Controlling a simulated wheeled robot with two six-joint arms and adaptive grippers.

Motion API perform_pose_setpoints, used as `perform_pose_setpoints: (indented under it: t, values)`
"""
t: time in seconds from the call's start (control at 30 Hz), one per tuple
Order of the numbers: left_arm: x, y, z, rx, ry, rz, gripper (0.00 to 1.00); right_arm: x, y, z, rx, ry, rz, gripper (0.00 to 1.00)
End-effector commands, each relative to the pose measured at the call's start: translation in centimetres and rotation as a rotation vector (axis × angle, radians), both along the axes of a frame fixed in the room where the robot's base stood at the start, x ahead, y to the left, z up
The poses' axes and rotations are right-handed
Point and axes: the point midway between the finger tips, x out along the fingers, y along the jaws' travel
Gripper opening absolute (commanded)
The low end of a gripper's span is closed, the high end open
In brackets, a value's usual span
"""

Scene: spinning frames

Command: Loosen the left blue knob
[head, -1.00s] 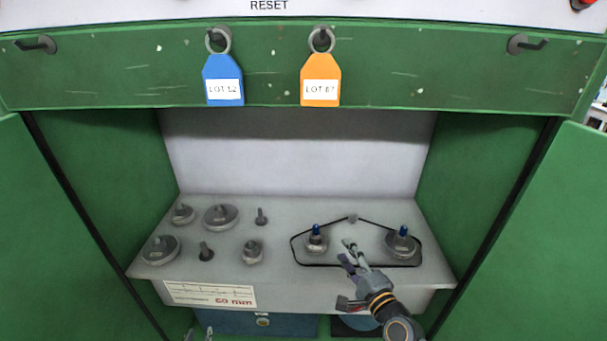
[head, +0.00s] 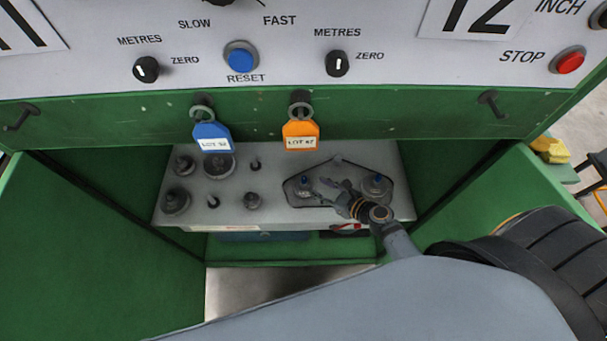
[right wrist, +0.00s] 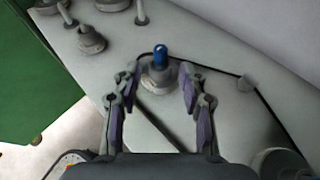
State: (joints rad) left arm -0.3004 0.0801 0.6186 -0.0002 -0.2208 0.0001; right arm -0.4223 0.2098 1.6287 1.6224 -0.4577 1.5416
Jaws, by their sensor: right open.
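The left blue knob (head: 304,180) stands upright on a grey round base inside a black outlined area on the grey shelf. The right blue knob (head: 377,178) stands on a similar base at the right end of that outline. My right gripper (head: 328,187) is open and empty, just right of the left knob. In the right wrist view, the left blue knob (right wrist: 160,54) shows ahead, between the lines of the two spread fingers (right wrist: 157,88) and a little beyond their tips. The fingers do not appear to touch it. My left gripper is not seen.
Several grey knobs and discs stand on the shelf's left half, including a large disc (head: 219,166). Blue (head: 212,137) and orange (head: 300,135) tags hang from hooks above. Green doors (head: 85,240) flank the cabinet. A control panel (head: 290,40) is above.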

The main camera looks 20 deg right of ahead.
Motion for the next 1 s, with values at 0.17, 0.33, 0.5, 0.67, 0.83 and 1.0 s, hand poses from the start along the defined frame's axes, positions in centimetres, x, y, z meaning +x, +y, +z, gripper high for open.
perform_pose_setpoints:
  t: [0.17,0.33,0.5,0.67,0.83,1.0]
  values:
    - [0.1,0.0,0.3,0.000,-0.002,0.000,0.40,3.4,1.9,-1.3,0.004,-0.003,-0.001,0.42]
    - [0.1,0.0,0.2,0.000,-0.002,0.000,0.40,5.7,3.1,-2.5,-0.001,-0.003,0.001,0.42]
    - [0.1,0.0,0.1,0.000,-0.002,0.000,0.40,6.6,3.7,-3.0,-0.001,-0.002,0.001,0.42]
    - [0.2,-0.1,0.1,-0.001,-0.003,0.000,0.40,6.7,3.7,-3.0,-0.002,-0.002,0.001,0.42]
    - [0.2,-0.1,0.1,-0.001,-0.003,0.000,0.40,6.6,3.7,-3.0,-0.002,-0.002,0.001,0.31]
    - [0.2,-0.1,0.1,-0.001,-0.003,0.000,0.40,6.6,3.7,-3.0,-0.002,-0.002,0.001,0.08]
